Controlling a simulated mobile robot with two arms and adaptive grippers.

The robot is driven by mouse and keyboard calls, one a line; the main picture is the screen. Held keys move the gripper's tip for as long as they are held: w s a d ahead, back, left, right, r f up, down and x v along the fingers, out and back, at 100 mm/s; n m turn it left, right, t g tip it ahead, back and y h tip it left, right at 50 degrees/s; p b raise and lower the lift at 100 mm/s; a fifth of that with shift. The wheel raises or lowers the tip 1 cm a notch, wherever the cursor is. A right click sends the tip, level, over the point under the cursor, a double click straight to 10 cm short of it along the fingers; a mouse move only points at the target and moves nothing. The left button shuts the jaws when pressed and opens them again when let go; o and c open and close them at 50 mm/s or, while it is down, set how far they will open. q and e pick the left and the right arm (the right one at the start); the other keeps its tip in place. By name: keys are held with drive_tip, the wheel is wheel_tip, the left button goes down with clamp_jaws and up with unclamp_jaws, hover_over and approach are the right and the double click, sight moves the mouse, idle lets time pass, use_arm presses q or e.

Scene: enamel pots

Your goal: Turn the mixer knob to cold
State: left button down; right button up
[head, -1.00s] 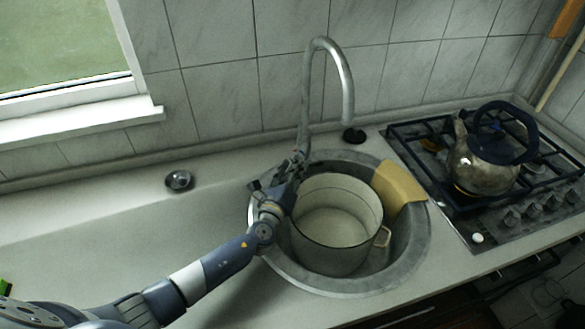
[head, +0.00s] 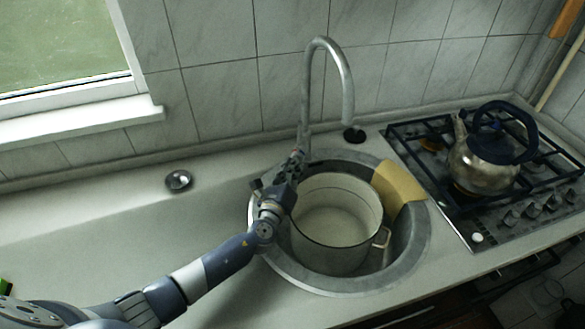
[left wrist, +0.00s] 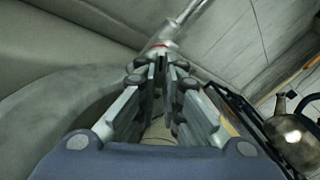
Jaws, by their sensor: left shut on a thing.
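The grey mixer tap (head: 346,85) rises behind the round sink, its spout arching to the right. My left gripper (head: 297,160) is at the tap's base, shut on the mixer knob, which it mostly hides in the head view. In the left wrist view the fingers (left wrist: 164,62) close together at the tap's metal base (left wrist: 160,46), where a small red mark shows. The knob's exact turn cannot be told. My right gripper is not in view.
A white enamel pot (head: 338,255) stands in the sink (head: 408,262), close to my left wrist. A yellow cloth or sponge (head: 400,184) lies on the sink's right rim. A kettle (head: 480,168) stands on the hob (head: 458,203).

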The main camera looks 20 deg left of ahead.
use_arm(q)
drive_tip(key=m, duration=0.3)
drive_tip(key=shift+m+p, duration=0.4)
drive_tip(key=m+p, duration=0.1)
drive_tip(key=m, duration=0.2)
drive_tip(key=shift+m, duration=0.4)
drive_tip(key=m+p, duration=0.1)
drive_tip(key=m, duration=0.4)
drive_tip(key=shift+a+p, duration=0.1)
drive_tip(key=shift+p, duration=0.2)
drive_tip(key=shift+m+p, duration=0.3)
drive_tip(key=shift+m, duration=0.8)
drive_tip(key=c, duration=1.7)
unclamp_jaws()
